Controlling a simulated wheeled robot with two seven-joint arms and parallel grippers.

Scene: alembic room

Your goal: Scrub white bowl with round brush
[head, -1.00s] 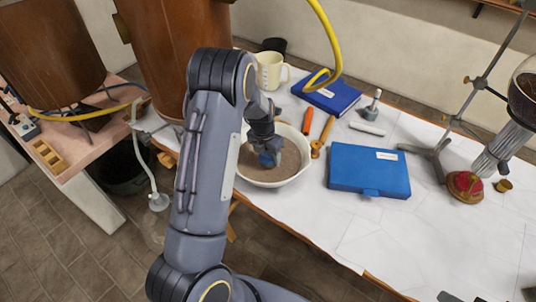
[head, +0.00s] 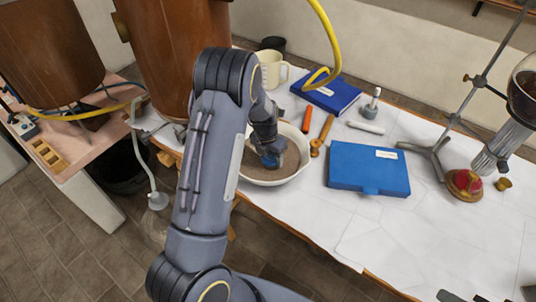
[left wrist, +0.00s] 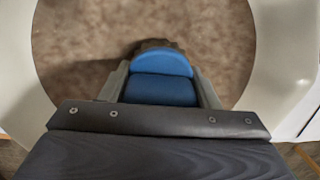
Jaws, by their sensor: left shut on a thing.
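The white bowl (head: 262,182) stands on the table near its left front edge, with a brown, mottled inside. My left gripper (head: 272,160) is down inside the bowl and shut on a blue thing, which seems to be the round brush (head: 268,161). In the left wrist view the brush's blue body (left wrist: 160,80) sits between the two fingers, with a dark edge beyond it over the brown bowl bottom. The bowl's pale rim (left wrist: 285,60) shows on both sides there. Whether the bristles touch the bowl cannot be told. My right gripper is not in view.
A blue case (head: 368,170) lies right of the bowl, with orange-handled tools (head: 320,135) between. Behind are a cream jug (head: 270,70), a blue book (head: 328,95) and a hanging yellow hose (head: 328,40). A metal stand (head: 440,150) is at right. The front right tabletop is mostly clear.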

